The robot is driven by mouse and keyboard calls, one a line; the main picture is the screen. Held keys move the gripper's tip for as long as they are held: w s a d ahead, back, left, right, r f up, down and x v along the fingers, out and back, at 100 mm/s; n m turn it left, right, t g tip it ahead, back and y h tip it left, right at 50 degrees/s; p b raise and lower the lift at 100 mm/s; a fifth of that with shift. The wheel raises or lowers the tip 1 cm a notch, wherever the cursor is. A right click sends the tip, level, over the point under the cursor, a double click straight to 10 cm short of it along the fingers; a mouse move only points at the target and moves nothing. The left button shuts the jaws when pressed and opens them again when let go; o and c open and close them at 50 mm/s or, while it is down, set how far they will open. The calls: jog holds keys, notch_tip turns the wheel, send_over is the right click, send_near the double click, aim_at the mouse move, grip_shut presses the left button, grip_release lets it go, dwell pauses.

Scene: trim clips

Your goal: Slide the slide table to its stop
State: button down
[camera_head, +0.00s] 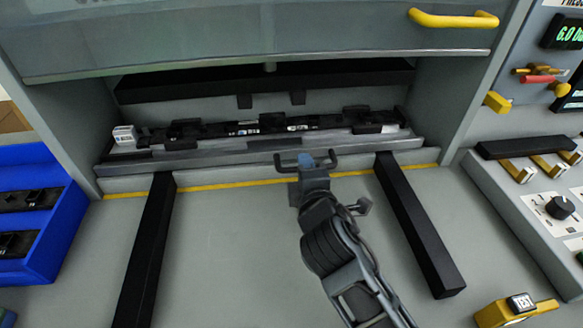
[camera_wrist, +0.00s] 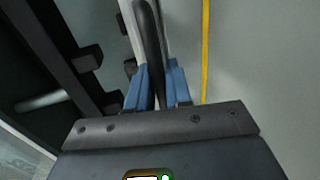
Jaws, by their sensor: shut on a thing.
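The slide table (camera_head: 225,158) is a wide grey plate inside the press bay, at the far ends of two black rails. A long dark trim part (camera_head: 225,130) with clips lies along it. A dark handle (camera_head: 328,163) sticks out from its front edge and also shows as a dark bar in the wrist view (camera_wrist: 148,32). My gripper (camera_head: 306,161) is shut on this handle, with the blue fingertips (camera_wrist: 160,82) on either side of the bar. Whether the table touches a stop cannot be told.
The black rails (camera_head: 146,250) (camera_head: 418,228) run toward me on a grey bench, clear between them except for my arm. A black upper bar (camera_head: 265,82) hangs above the table. A blue bin (camera_head: 62,222) stands left; a control panel (camera_head: 535,200) stands right.

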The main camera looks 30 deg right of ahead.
jog(key=shift+w+d+r, duration=0.1)
jog(key=shift+w+d, duration=0.05)
jog(key=shift+w, duration=0.05)
jog(key=c, duration=1.2)
grip_release()
jog(key=shift+s+a, duration=0.25)
jog(key=shift+s, duration=0.25)
jog(key=b+v, duration=0.1)
jog(key=v, duration=0.5)
jog(key=shift+s+a, duration=0.1)
jog(key=shift+s, duration=0.2)
